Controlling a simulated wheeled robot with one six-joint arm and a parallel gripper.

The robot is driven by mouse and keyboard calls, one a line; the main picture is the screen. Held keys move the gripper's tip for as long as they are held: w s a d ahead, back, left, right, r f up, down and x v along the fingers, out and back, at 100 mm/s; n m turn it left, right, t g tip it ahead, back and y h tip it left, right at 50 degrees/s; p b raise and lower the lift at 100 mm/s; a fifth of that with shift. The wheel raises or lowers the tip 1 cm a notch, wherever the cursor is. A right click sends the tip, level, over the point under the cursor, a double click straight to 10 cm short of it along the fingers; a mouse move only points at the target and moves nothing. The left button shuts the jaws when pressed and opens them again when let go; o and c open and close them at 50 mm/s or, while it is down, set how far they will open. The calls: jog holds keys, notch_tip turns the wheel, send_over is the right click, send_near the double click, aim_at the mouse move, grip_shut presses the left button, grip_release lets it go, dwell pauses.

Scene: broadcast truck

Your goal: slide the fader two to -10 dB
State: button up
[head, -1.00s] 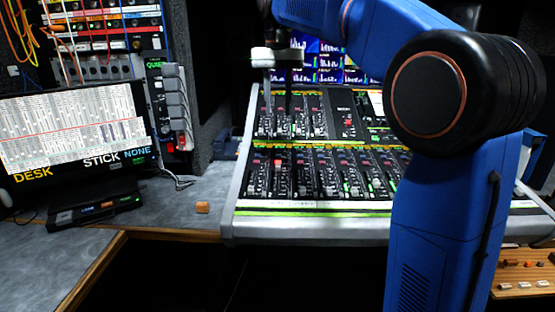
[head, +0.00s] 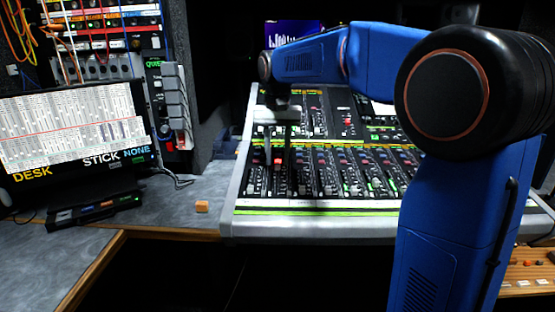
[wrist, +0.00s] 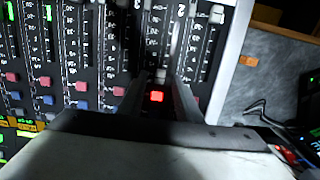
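The mixing console (head: 310,213) shows in the head view, with rows of fader strips in its lower section. Strip two (head: 278,172), second from the left, has a lit red button (head: 278,161), which also shows in the wrist view (wrist: 156,97). My gripper (head: 276,145) hangs over the left strips, fingers pointing down. In the wrist view my gripper (wrist: 160,82) is open, its two dark fingers apart on either side of strip two, with the red button between them.
Neighbouring strips with several buttons and faders lie close on both sides; a pale fader cap (wrist: 217,14) shows near the console's edge. Left of the console are a small orange block (head: 202,207) on the grey desk and a monitor (head: 72,130).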

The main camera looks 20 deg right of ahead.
aim_at(277, 182)
jog(key=shift+f, duration=0.65)
grip_shut()
jog(key=shift+s+a+f, duration=0.1)
jog(key=shift+s+a, duration=0.2)
jog(key=shift+s, duration=0.55)
jog(key=shift+s+a+f, duration=0.15)
jog(key=shift+s+a, duration=0.1)
jog(key=shift+s, duration=0.6)
jog(key=shift+s+a+f, duration=0.1)
jog(key=shift+s+a, duration=0.2)
jog(key=shift+s, duration=0.55)
grip_release()
notch_tip(277, 182, up, 17)
jog(key=shift+r, duration=0.2)
